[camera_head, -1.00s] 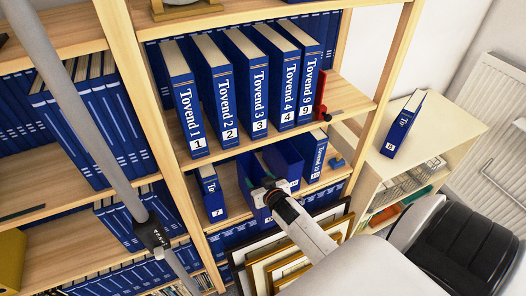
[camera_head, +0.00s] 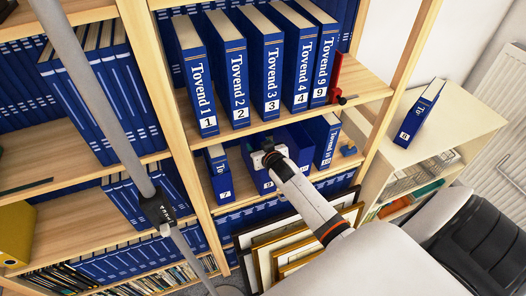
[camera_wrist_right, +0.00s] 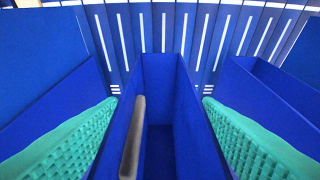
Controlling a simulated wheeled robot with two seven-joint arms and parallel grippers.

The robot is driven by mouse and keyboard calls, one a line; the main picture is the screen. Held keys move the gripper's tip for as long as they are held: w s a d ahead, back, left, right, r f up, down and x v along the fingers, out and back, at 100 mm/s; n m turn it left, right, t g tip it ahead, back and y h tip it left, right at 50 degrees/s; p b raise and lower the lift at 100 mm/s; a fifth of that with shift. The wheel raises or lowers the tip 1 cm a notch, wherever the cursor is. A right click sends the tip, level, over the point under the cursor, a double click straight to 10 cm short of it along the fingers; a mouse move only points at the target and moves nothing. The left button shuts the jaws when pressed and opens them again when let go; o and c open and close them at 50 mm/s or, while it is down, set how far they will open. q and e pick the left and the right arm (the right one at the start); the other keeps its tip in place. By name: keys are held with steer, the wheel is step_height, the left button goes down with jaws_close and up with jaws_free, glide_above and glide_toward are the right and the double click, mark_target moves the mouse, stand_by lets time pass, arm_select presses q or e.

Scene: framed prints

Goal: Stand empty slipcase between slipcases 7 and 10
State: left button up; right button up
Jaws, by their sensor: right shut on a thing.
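My right gripper (camera_head: 268,158) is shut on the blue empty slipcase (camera_head: 256,176) at the lower shelf. Its label is partly covered by my arm. In the right wrist view the slipcase (camera_wrist_right: 158,75) is open-topped and upright between my green finger pads (camera_wrist_right: 160,125). A grey-brown bar of unclear nature crosses its left wall. Slipcase 7 (camera_head: 219,172) stands to the left in the head view, with a gap. Slipcase 10 (camera_head: 328,145) stands to the right. Blue case walls (camera_head: 298,140) show between the held slipcase and 10. My left gripper is not in view.
Slipcases 1, 2, 3, 4 and 9 stand on the upper shelf (camera_head: 355,88), beside a red bookend (camera_head: 336,78). Framed prints (camera_head: 290,248) lean below. Slipcase 8 (camera_head: 419,113) stands on the cream cabinet (camera_head: 470,115). A grey pole (camera_head: 100,100) crosses the left side.

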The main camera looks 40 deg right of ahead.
steer(key=b+x, duration=0.1)
steer(key=x, duration=0.1)
steer(key=shift+w, duration=0.3)
stand_by(0.3)
steer(key=o, duration=1.7)
steer(key=shift+c, duration=0.2)
steer(key=shift+o, duration=0.6)
steer(key=shift+s+f, duration=0.1)
steer(key=shift+f, duration=0.05)
steer(key=b+v, duration=0.2)
steer(key=v, duration=1)
steer(key=shift+b, duration=0.3)
